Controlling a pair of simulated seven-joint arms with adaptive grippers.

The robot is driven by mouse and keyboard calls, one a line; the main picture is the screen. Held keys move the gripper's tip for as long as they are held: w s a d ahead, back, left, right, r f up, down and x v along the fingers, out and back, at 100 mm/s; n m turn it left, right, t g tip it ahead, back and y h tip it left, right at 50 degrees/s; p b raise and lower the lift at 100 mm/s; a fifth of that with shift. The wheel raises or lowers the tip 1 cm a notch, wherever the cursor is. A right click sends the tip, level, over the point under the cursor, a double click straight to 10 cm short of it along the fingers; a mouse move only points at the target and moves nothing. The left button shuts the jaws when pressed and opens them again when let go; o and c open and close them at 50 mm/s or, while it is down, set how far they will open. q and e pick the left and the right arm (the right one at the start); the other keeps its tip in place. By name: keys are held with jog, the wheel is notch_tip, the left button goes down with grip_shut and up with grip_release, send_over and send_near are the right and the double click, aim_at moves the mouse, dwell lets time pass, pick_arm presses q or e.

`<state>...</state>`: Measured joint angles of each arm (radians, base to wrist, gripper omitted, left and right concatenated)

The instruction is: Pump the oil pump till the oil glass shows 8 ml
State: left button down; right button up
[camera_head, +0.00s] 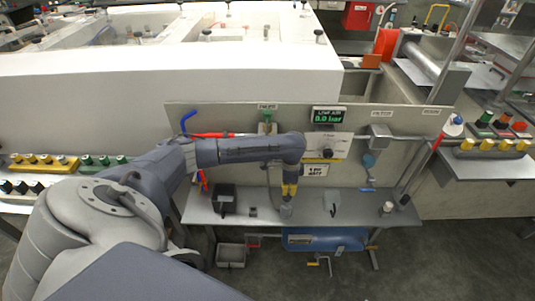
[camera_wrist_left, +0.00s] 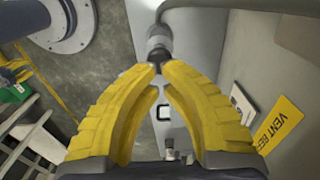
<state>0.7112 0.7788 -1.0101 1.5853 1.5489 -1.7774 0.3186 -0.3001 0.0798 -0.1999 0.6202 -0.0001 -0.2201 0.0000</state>
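My left gripper (camera_head: 289,188) has yellow fingers and points down over the grey shelf in the head view. Below its tips is a small grey cylinder (camera_head: 286,211) standing on the shelf, which looks like the oil pump. In the left wrist view the fingertips (camera_wrist_left: 159,70) come together at a black knob on the grey cylinder (camera_wrist_left: 158,38). Whether they touch or grip the knob is unclear. No oil glass or millilitre reading can be made out. My right gripper is not in view.
The panel behind carries a green display (camera_head: 328,116) reading 0.0 bar. On the shelf (camera_head: 310,217) are a black box (camera_head: 223,197) to the left and a small pale cup (camera_head: 387,209) to the right. A blue tank (camera_head: 325,240) is underneath. A yellow label (camera_wrist_left: 278,124) shows in the wrist view.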

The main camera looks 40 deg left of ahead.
aim_at(287, 196)
pick_arm(q)
jog(key=shift+f, duration=0.25)
jog(key=shift+f, duration=2.35)
jog(key=shift+r, duration=2.65)
jog(key=shift+r, duration=0.2)
jog(key=shift+r, duration=2.85)
